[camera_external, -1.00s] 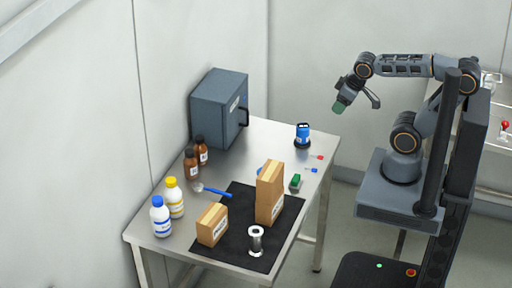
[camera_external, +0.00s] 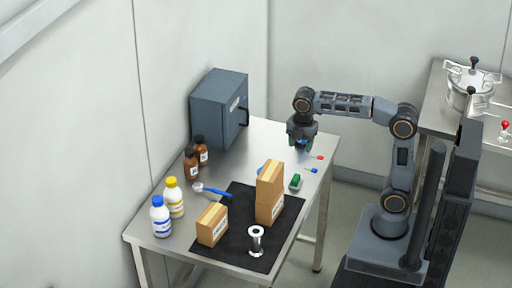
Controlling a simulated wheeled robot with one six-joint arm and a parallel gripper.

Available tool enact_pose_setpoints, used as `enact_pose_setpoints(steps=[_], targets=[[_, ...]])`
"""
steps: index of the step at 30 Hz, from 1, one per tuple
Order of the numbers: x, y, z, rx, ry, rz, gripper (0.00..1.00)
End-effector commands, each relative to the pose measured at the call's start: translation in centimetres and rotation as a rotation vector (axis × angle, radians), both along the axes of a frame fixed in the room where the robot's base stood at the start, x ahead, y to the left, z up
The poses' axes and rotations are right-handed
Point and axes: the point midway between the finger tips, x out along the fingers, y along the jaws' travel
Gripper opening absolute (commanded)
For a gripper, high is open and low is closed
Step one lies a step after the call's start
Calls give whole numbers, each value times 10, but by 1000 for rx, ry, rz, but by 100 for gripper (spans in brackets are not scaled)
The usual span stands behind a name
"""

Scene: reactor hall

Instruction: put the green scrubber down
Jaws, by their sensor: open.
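The green scrubber (camera_external: 295,181) appears to be the small green-topped block with a grey lower part on the table, just right of the black mat (camera_external: 235,240). Nothing touches it. My gripper (camera_external: 301,145) is open and points down over the back right of the table, behind the scrubber and apart from it. Its fingers are at the blue container (camera_external: 302,143), which is mostly hidden by them. Whether they touch it cannot be told.
Stacked cardboard boxes (camera_external: 270,205), a smaller box (camera_external: 212,224) and a metal spool (camera_external: 256,241) stand on the mat. Bottles (camera_external: 161,217) line the left edge. A grey cabinet (camera_external: 218,108) stands at the back. Small red and blue pieces lie near the right edge.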

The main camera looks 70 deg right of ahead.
Motion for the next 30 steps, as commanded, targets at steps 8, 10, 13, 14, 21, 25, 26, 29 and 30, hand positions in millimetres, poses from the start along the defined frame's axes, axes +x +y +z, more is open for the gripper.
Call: enact_pose_setpoints(steps=[8,10,13,14,21,25,26,29,30], targets=[[9,4,-31,-5,32,122,55],[9,4,-43,-5,35,126,55],[9,4,-61,-5,34,126,55],[9,4,-66,-5,34,125,55],[9,4,-97,-5,33,124,55],[9,4,-102,-5,31,123,55],[9,4,-103,-5,30,123,55],[9,4,-106,-5,31,123,55],[9,4,-109,-5,32,123,55]])
